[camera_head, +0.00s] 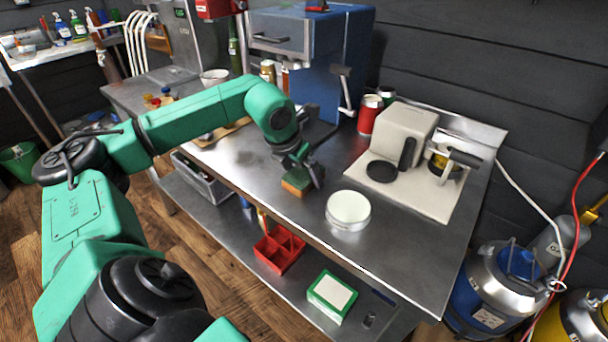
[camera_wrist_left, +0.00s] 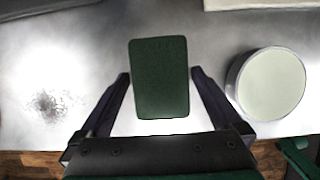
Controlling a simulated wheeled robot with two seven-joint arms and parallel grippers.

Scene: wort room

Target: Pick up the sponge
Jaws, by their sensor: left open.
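The sponge (camera_head: 295,187) lies on the metal table, orange on its side with a dark green top. In the left wrist view its green top (camera_wrist_left: 160,78) is upright in the picture, between the two fingers. My left gripper (camera_head: 304,176) is above the sponge, and part of it hides the sponge in the head view. The left gripper (camera_wrist_left: 160,88) is open, with a gap on each side of the sponge. I cannot tell how far down the fingertips reach. My right gripper is in neither view.
A round pale-topped tin (camera_head: 348,210) stands just right of the sponge. A cream machine (camera_head: 402,135) and a red can (camera_head: 369,115) stand farther right and back. A red tray (camera_head: 279,250) and a green-white box (camera_head: 332,296) are on the lower shelf.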

